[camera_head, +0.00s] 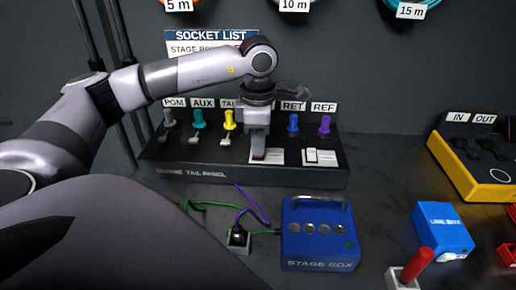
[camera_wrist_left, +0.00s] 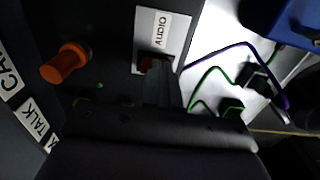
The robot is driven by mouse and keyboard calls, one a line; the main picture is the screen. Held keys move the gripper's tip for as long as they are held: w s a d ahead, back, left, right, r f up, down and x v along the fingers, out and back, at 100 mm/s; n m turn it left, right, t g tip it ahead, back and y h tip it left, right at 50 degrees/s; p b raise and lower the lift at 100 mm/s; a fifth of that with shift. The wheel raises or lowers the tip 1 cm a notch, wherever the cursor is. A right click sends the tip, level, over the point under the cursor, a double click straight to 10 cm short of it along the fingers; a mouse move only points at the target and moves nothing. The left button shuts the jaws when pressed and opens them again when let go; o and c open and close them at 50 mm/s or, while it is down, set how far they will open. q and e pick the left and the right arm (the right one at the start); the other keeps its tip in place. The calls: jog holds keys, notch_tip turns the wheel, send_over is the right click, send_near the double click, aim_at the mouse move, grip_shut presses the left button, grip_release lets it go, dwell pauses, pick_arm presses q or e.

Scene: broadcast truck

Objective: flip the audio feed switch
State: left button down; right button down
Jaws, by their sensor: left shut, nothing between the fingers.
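The tail panel (camera_head: 200,172) is a dark sloped box at the back of the table. A switch with a red part (camera_wrist_left: 148,62) sits on a white plate (camera_wrist_left: 170,32) whose turned label seems to read AUDIO. In the head view this plate (camera_head: 272,158) is partly covered by my left gripper (camera_head: 259,157). The gripper points down, shut and empty, with its tips at the red part. In the left wrist view the fingers (camera_wrist_left: 162,88) are dark and right beside the switch; I cannot tell if they touch. My right gripper is out of view.
A second switch (camera_head: 317,156) with a white plate lies to the right. Coloured plugs, such as the yellow one (camera_head: 229,117), stand behind the gripper. A blue stage box (camera_head: 320,232), cables (camera_head: 252,206) and a yellow box (camera_head: 470,162) are nearby. An orange plug (camera_wrist_left: 65,64) stands beside the fingers.

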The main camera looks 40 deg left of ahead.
pick_arm(q)
jog(key=shift+f, duration=0.1)
notch_tip(320, 180, up, 7)
jog(key=p, duration=0.5)
jog(key=shift+p, duration=0.3)
jog(key=shift+f, duration=0.1)
dwell(0.3)
